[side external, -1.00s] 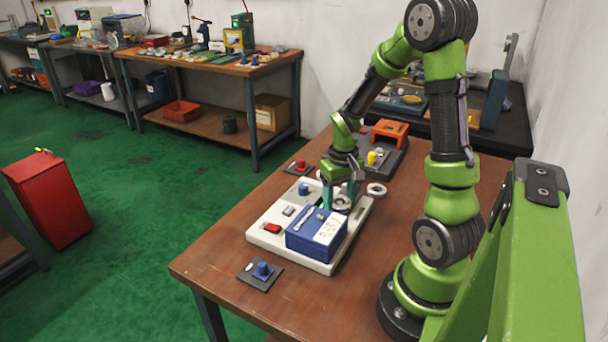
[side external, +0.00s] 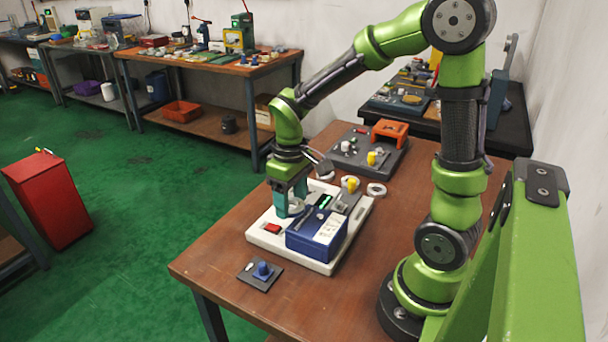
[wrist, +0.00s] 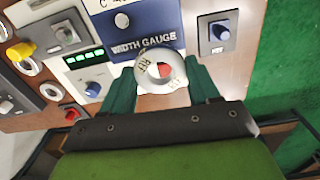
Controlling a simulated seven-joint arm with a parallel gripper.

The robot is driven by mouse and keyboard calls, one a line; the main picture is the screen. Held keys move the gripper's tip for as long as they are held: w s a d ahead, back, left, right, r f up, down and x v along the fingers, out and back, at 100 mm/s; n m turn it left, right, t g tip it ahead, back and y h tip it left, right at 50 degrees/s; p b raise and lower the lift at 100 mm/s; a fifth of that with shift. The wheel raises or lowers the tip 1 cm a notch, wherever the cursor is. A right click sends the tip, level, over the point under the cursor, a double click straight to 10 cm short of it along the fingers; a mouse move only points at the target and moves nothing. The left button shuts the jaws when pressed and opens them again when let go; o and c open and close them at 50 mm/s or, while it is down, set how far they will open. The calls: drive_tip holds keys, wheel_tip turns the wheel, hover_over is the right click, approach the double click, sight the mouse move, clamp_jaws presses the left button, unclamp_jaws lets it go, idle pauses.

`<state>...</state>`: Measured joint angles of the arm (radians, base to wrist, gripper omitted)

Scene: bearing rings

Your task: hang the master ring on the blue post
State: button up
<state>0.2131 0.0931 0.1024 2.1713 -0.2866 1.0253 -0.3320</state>
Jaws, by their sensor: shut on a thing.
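My gripper (side external: 290,203) is shut on a pale ring (wrist: 147,78), held above the left part of the white board (side external: 258,238). The ring carries dark lettering, partly readable as REF. Through its hole in the wrist view I see something red below. The blue post (side external: 263,269) stands upright and bare on a small dark plate (side external: 252,280) at the table's near left corner, apart from my gripper. It also shows at the upper right of the wrist view (wrist: 221,33). My fingers partly hide the ring in the side view.
The blue width gauge box (side external: 312,240) stands on the white board beside my gripper. Green lights (wrist: 84,56) show on a panel next to a blue knob (wrist: 92,89). Another pale ring (side external: 376,189) lies on the table. Bare wood surrounds the blue post's plate.

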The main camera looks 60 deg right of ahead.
sight(263, 265)
drive_tip(key=a+n, duration=0.1)
drive_tip(key=a, duration=0.2)
drive_tip(key=a+f+n, duration=0.1)
drive_tip(key=a+n, duration=0.1)
drive_tip(key=a, duration=0.2)
drive_tip(key=a+f+n, duration=0.1)
drive_tip(key=a+n, duration=0.1)
drive_tip(key=a, duration=0.1)
drive_tip(key=shift+w+a+f, duration=0.25)
drive_tip(key=shift+a, duration=0.05)
drive_tip(key=shift+w+f+n, duration=0.2)
drive_tip(key=shift+n, duration=0.1)
drive_tip(key=shift+f, duration=1.75)
drive_tip(key=shift+f, duration=0.15)
drive_tip(key=shift+f, duration=0.75)
drive_tip(key=shift+f, duration=0.85)
drive_tip(key=o, duration=1.3)
